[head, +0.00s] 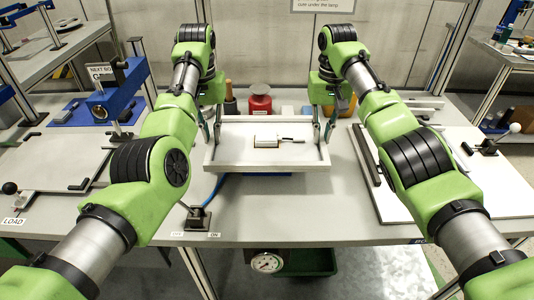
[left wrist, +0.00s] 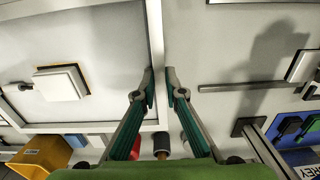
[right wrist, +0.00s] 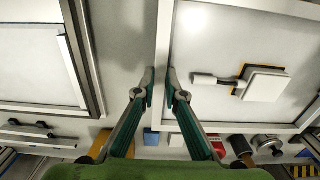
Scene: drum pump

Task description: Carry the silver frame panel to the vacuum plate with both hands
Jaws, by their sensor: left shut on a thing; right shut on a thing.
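The silver frame panel (head: 268,167) is a shallow, light rectangle with a raised rim, at the middle of the bench in the head view. It looks about level. A pale block with a short handle (head: 266,142) shows inside its rim. My left gripper (head: 214,140) is shut on the panel's left side wall, seen close in the left wrist view (left wrist: 159,88). My right gripper (head: 322,140) is shut on the right side wall, seen in the right wrist view (right wrist: 161,88). I cannot tell which surface is the vacuum plate, nor whether the panel touches anything below.
A blue hose (head: 216,188) runs to beneath the panel's left. A small lever (head: 198,215) stands by the ON label at the front. A red container (head: 260,103) stands behind the panel. A blue press (head: 115,92) is at left; a white board (head: 450,175) lies at right.

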